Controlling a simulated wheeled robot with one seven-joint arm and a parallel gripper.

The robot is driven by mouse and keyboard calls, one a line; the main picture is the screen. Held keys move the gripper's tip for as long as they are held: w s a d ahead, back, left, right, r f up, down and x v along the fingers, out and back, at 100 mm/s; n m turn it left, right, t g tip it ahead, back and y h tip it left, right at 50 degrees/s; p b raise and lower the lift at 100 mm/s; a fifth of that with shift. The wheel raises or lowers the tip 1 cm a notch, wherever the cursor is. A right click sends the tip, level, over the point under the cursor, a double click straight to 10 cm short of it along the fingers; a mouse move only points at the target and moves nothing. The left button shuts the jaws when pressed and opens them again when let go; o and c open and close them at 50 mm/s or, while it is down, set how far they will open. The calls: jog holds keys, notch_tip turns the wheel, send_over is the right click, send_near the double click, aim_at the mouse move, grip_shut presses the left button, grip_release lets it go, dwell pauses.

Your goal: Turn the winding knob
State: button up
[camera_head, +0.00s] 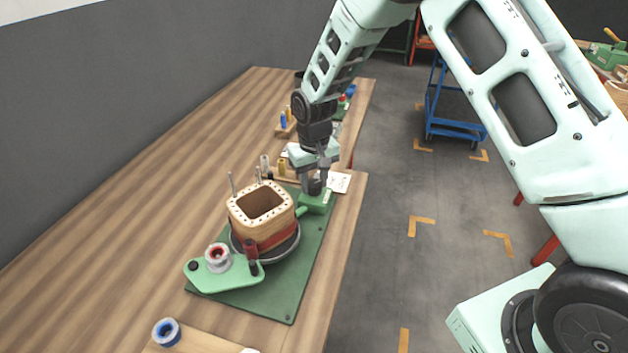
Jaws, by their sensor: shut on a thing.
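The winding fixture stands on a green base plate (289,304) on the wooden table. A square wooden coil former (262,213) with a hollow middle sits on a dark round turntable (283,252). My gripper (314,188) points down over this block, right of the coil former. Its fingers are shut on a small dark knob there, which the fingers mostly hide.
A green bracket (212,278) with a red and white spool (217,257) is at the plate's near left. A blue spool (166,332) lies nearer on the table. The table's left side is clear; a blue cart (452,128) stands on the floor.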

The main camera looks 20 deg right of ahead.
aim_at(314, 183)
dwell(0.4)
jog(key=o, duration=1)
notch_tip(314, 183, up, 17)
jog(key=shift+r+b, duration=0.2)
jog(key=shift+b, duration=0.85)
